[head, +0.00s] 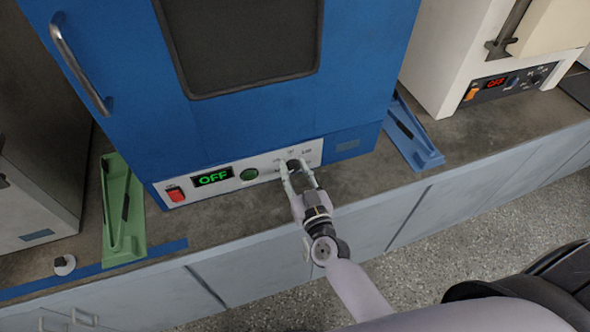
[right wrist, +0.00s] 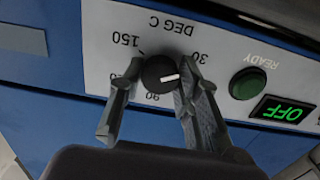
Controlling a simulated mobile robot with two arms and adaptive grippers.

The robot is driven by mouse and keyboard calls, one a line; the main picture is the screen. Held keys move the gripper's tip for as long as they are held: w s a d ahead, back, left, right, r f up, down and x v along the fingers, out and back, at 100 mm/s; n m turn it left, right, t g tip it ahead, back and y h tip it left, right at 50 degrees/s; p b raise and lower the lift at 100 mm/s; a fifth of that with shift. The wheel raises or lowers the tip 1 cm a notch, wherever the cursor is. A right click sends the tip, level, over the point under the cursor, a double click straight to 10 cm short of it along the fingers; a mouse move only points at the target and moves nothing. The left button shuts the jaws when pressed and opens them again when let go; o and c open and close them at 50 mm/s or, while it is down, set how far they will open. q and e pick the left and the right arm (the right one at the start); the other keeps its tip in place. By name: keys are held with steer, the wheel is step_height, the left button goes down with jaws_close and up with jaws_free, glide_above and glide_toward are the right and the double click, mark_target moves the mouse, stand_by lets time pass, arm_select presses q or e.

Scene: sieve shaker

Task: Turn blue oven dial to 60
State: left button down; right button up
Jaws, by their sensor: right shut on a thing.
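The blue oven (head: 270,120) stands on the counter with a white control panel along its lower front. Its black dial (right wrist: 159,74) has a white pointer mark and is ringed by a printed degree scale. My right gripper (head: 294,172) reaches up to the dial, with one finger on each side, shut on it. In the right wrist view, which is upside down, the marks 150, 30 and 90 show. The white pointer aims right, towards a finger that hides that part of the scale. My left gripper is not in view.
The oven display (head: 212,177) reads OFF, beside a red switch (head: 175,194) and a green button (head: 249,174). A green tray (head: 122,225) and a blue tray (head: 415,140) flank the oven. A white oven (head: 480,60) stands at right.

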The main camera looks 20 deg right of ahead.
steer(key=c, duration=0.4)
steer(key=shift+m, duration=0.3)
steer(key=m, duration=0.5)
steer(key=shift+p, duration=0.4)
steer(key=m, duration=0.6)
steer(key=o, duration=1.1)
steer(key=shift+o, duration=0.2)
